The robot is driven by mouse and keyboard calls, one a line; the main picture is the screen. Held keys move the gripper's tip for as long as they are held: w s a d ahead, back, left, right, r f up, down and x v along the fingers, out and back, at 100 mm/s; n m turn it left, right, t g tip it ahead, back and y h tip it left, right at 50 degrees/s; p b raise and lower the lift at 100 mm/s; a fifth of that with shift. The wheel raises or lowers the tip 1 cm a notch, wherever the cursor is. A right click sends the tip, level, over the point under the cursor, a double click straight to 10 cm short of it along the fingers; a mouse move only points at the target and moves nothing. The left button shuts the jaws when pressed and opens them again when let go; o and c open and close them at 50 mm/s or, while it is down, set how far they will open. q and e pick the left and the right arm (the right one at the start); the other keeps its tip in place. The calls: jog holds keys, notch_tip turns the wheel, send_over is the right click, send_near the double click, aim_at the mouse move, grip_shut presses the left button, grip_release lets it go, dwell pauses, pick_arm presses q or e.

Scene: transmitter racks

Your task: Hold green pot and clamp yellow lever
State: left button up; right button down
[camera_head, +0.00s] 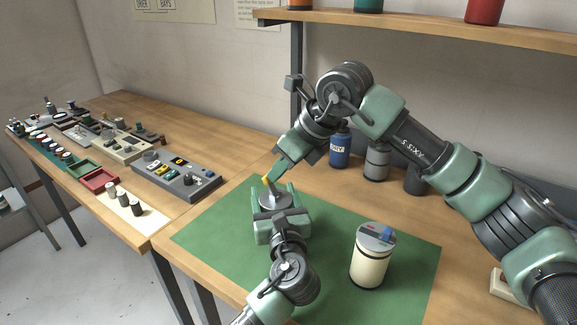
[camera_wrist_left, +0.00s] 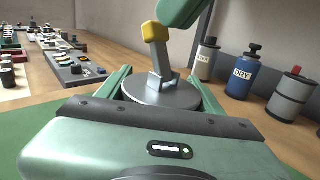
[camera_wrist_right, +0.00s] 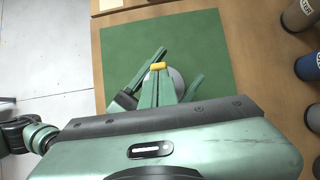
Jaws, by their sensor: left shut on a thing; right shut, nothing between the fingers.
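The pot between my left gripper's fingers shows a grey round lid (camera_head: 275,201) with an upright lever tipped in yellow (camera_head: 267,181). Its body is hidden, so I cannot tell its color. The lid (camera_wrist_left: 160,94), the grey lever and its yellow tip (camera_wrist_left: 154,32) show in the left wrist view. My left gripper (camera_head: 274,190) is shut around the pot over the green mat. My right gripper (camera_head: 270,178) is shut and empty, with its fingertips right beside the yellow tip. The yellow tip (camera_wrist_right: 158,66) also shows at those fingertips in the right wrist view. I cannot tell whether they touch.
A cream pot with a blue lever (camera_head: 370,262) stands on the green mat (camera_head: 205,237) to the right. Blue and grey bottles (camera_head: 340,150) stand behind. A grey control box (camera_head: 178,176) and several small parts and trays lie on the left bench. A shelf (camera_head: 420,27) runs above.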

dwell(0.3)
jog(key=shift+w+a+f, duration=0.25)
jog(key=shift+w+a, duration=0.5)
jog(key=shift+a, duration=0.25)
pick_arm(q)
jog(key=shift+d, duration=0.1)
jog(key=shift+s, duration=0.1)
pick_arm(e)
jog(key=shift+s+f, duration=0.1)
jog(key=shift+s+d+f, duration=0.15)
jog(key=shift+s+d, duration=0.3)
jog(key=shift+d, duration=0.15)
jog(key=shift+s+d+r, duration=0.1)
jog(key=shift+d+r, duration=0.2)
jog(key=a+v, duration=0.1)
jog(key=v, duration=1.1)
jog(key=shift+r, duration=0.75)
jog(key=shift+d, duration=0.1)
